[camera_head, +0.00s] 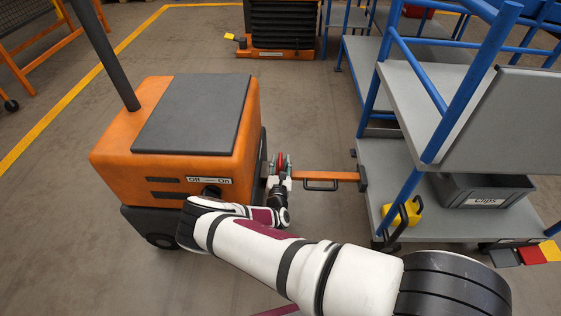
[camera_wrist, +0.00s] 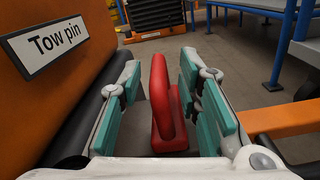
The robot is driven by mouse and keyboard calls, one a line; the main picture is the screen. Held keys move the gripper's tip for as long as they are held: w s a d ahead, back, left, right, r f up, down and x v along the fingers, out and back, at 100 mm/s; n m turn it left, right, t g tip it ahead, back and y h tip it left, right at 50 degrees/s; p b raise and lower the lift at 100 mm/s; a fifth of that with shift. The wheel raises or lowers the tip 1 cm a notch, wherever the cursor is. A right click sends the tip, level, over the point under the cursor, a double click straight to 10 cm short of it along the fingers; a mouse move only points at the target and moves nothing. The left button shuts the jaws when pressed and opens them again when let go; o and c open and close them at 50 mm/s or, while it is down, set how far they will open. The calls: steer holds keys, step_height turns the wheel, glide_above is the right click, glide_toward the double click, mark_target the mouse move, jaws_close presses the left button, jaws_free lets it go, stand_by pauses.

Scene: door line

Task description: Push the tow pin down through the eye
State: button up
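The tow pin (camera_wrist: 160,105) shows a red loop handle, upright in the wrist view, beside the orange tug (camera_head: 175,165). My gripper (camera_wrist: 160,65) has its two teal-padded fingers standing on either side of the handle, with visible gaps, so it is open around it. In the head view my gripper (camera_head: 281,166) is at the tug's right side, where the orange drawbar (camera_head: 335,176) from the cart meets the tug. The pin's shaft and the eye are hidden by my gripper and the handle's base, so how deep the pin sits cannot be told.
A "Tow pin" label (camera_wrist: 45,45) is on the tug's side, left of my fingers. The blue-framed cart (camera_head: 370,190) stands to the right, with a grey bin (camera_head: 480,190) and a yellow hook-shaped part (camera_head: 402,216). Another machine (camera_head: 280,30) stands behind. The floor between is clear.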

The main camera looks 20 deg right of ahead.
steer(key=v, duration=1.1)
steer(key=shift+s+d, duration=0.1)
steer(key=shift+s, duration=0.05)
